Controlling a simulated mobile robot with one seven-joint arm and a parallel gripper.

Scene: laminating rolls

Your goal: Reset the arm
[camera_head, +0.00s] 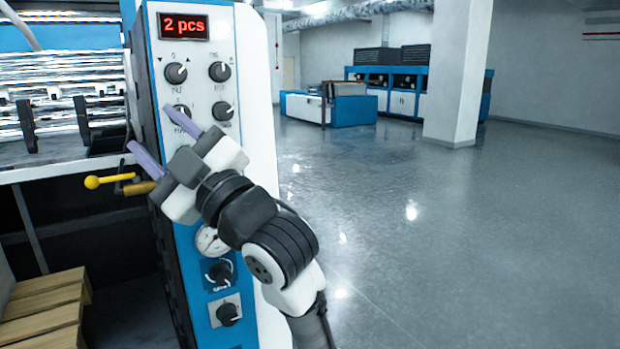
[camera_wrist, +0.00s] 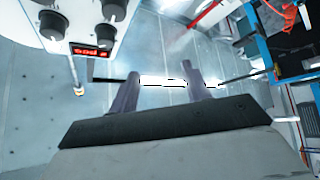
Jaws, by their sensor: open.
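My gripper (camera_head: 157,138) is open and empty, with its two purple-grey fingers spread, in front of the control panel in the head view. In the wrist view my gripper (camera_wrist: 160,88) shows both fingers apart with nothing between them. The control panel (camera_head: 207,100) is white and blue, with several black knobs, a round gauge (camera_head: 210,241) and a red display (camera_head: 183,26) reading "2 pcs". The display also shows at the upper left of the wrist view (camera_wrist: 92,51). My arm covers part of the panel's middle. I cannot tell whether the fingers touch the panel.
A yellow-knobbed lever (camera_head: 108,181) sticks out left of the panel. A wooden pallet (camera_head: 45,312) lies at the lower left. A white pillar (camera_head: 459,75) and blue machines (camera_head: 405,92) stand farther back. The grey floor (camera_head: 480,230) on the right is clear.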

